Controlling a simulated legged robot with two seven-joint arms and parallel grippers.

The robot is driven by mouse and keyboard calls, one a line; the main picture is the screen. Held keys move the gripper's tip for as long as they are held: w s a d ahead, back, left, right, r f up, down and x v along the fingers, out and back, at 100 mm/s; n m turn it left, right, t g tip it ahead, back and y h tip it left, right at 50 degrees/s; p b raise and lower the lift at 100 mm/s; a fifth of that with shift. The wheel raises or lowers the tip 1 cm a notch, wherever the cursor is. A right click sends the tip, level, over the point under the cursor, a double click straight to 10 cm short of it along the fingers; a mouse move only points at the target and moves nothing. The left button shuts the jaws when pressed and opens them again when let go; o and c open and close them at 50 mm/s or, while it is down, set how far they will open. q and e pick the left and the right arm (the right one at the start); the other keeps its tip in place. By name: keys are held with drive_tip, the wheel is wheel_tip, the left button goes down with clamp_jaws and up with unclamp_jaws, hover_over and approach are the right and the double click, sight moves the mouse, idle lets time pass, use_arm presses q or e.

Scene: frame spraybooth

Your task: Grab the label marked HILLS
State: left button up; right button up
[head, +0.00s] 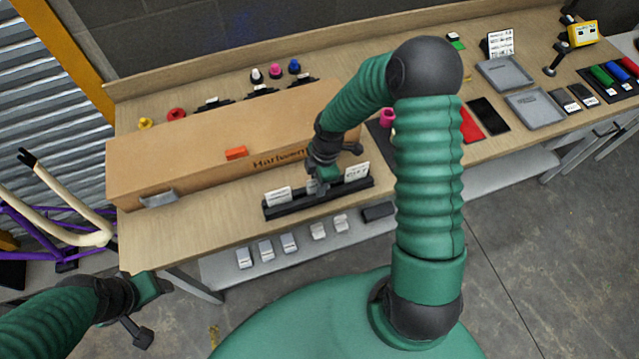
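A black label rack (270,211) stands near the front edge of the workbench. It carries a white label card (278,195) at its left and another white label card (357,172) at its right. The print is too small to read, so I cannot tell which is marked HILLS. My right gripper (318,187) is down at the middle of the rack, between these two cards. A pale patch shows at its fingertips, but I cannot tell whether it is shut on a label. My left gripper (160,286) hangs off the bench's front left corner, away from the rack; its finger opening is unclear.
A long cardboard box (215,140) lies behind the rack, with an orange piece (236,153) on it. Several small pale items (290,243) sit on the lower shelf. Grey trays (505,73) and colored items fill the bench's right. A purple and cream frame (75,225) stands at left.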

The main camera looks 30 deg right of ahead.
drive_tip(key=shift+a, duration=0.2)
drive_tip(key=shift+c, duration=0.9)
drive_tip(key=shift+a, duration=0.15)
clamp_jaws()
drive_tip(key=shift+d, duration=0.2)
